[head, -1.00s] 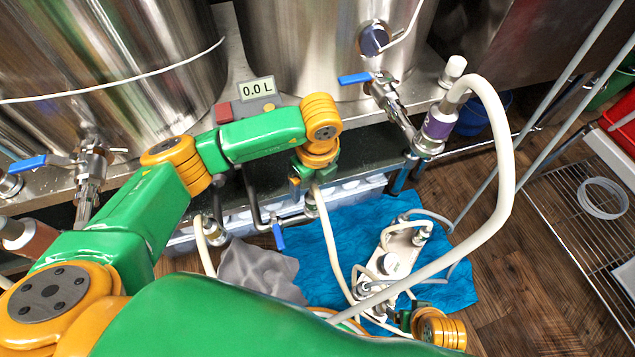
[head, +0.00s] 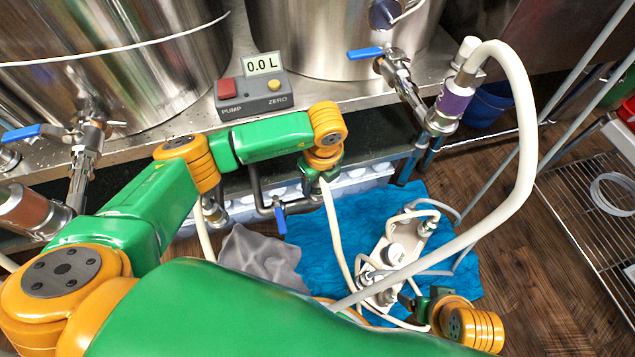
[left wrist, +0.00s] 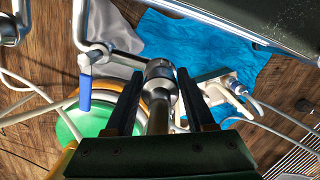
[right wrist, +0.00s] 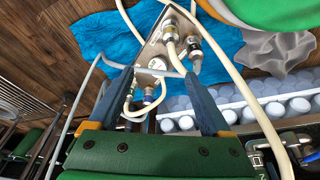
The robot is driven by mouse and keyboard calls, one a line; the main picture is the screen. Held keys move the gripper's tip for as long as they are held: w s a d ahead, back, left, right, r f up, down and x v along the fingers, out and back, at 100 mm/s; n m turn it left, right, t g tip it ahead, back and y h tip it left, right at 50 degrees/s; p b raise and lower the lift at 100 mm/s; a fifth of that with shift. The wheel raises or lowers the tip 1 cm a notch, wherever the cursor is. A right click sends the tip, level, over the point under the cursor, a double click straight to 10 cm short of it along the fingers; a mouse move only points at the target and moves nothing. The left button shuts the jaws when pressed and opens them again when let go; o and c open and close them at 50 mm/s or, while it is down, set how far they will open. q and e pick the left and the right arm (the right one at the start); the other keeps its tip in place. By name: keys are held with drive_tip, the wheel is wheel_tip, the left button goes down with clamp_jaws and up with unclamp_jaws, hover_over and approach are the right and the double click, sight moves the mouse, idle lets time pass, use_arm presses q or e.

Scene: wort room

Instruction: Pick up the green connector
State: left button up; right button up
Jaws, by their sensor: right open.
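I cannot single out the green connector for sure. Several hose connectors (right wrist: 193,45) with dim bands, perhaps greenish, are plugged into a pale manifold block (head: 396,252) on the blue cloth. The block also shows in the right wrist view (right wrist: 148,78). The fitting's band colour is hidden.
A thick white hose (head: 528,120) with a purple-banded connector (head: 454,101) arches from a tank valve (head: 398,72) at right. A grey pump panel (head: 250,95) reads 0.0 L. The blue cloth (head: 440,205) and a grey rag (head: 258,258) lie on the floor.

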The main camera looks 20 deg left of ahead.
use_arm(q)
clamp_jaws()
drive_tip(key=shift+r, duration=0.1)
drive_tip(key=shift+r, duration=0.4)
wheel_tip(320, 180, up, 3)
drive_tip(key=shift+s+r+p, duration=0.1)
drive_tip(key=shift+s+p, duration=0.05)
drive_tip(key=shift+p, duration=0.9)
drive_tip(key=s+r+p, duration=0.6)
drive_tip(key=s+r, duration=0.2)
drive_tip(key=s, duration=0.5)
drive_tip(key=shift+s+d+r, duration=0.35)
drive_tip(key=shift+d+r, duration=0.05)
use_arm(e)
drive_tip(key=s+d+f, duration=0.1)
drive_tip(key=s+f, duration=0.2)
drive_tip(key=f, duration=0.3)
drive_tip(key=s+d+f+g, duration=0.1)
drive_tip(key=s+f, duration=0.2)
drive_tip(key=f, duration=0.3)
drive_tip(key=shift+d+h, duration=0.3)
